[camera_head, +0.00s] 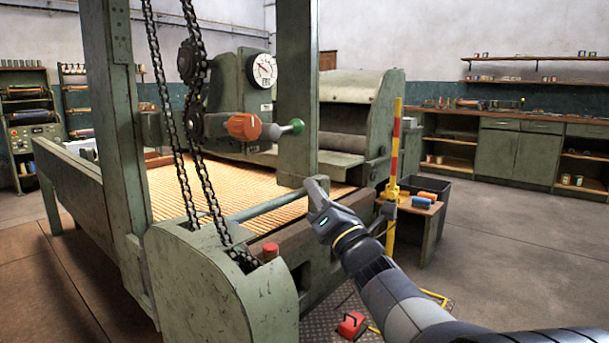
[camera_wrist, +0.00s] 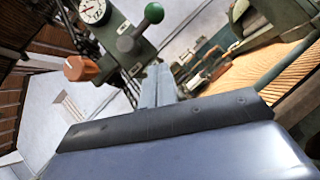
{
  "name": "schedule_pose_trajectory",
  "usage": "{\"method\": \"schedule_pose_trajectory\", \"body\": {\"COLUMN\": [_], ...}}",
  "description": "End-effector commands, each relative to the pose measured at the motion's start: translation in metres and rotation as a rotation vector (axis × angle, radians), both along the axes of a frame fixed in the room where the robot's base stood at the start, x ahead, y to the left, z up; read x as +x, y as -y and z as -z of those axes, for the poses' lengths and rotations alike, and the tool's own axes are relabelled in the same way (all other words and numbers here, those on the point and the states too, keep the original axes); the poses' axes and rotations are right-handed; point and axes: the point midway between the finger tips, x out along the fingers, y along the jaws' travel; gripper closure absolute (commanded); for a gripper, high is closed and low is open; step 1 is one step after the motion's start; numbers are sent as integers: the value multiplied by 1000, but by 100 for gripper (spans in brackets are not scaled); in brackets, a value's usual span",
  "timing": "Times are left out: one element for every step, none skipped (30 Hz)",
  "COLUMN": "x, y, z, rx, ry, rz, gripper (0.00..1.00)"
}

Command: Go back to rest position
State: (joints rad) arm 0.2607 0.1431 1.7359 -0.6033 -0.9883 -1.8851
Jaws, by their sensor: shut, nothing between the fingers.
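My arm reaches in from the lower right of the head view. My gripper (camera_head: 317,188) is shut and empty, at the front edge of the green machine (camera_head: 220,290), close to its horizontal bar (camera_head: 272,204). I cannot tell whether it touches the bar. In the wrist view my gripper (camera_wrist: 160,85) points up toward a lever with a green knob (camera_wrist: 154,13) and an orange knob (camera_wrist: 78,68). The same green knob (camera_head: 297,126) and orange knob (camera_head: 243,127) stand above and left of my gripper in the head view.
Chains (camera_head: 192,120) hang beside the machine's upright post (camera_head: 297,90). A yellow and red striped pole (camera_head: 393,170) stands right of my gripper, by a small table (camera_head: 425,235) with coloured rolls. A red pedal (camera_head: 351,325) lies on the floor. Open floor (camera_head: 500,250) extends right.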

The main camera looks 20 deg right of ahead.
Motion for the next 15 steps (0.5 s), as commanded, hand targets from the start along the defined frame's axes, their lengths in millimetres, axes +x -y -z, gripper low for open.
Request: {"method": "schedule_pose_trajectory", "body": {"x": [-5,-8,-10,-12,-13,-15,-15,-16,-17,-17,-17,-17,-17,-16,-16], "y": [2,3,4,4,5,5,5,5,5,5,5,5,5,5,5], "z": [2,4,5,7,8,8,9,9,9,9,10,10,10,10,10], "rx": [0,0,1,0,0,0,1,1,1,0,0,0,0,0,0], "ry": [-1,-1,0,-1,-1,-1,0,0,1,0,0,0,0,0,0], "rz": [1,1,1,1,1,1,1,1,0,0,0,0,0,0,0], "gripper": [100,100,100,100,100,100,100,100,100,100,100,100,100,100,100]}}
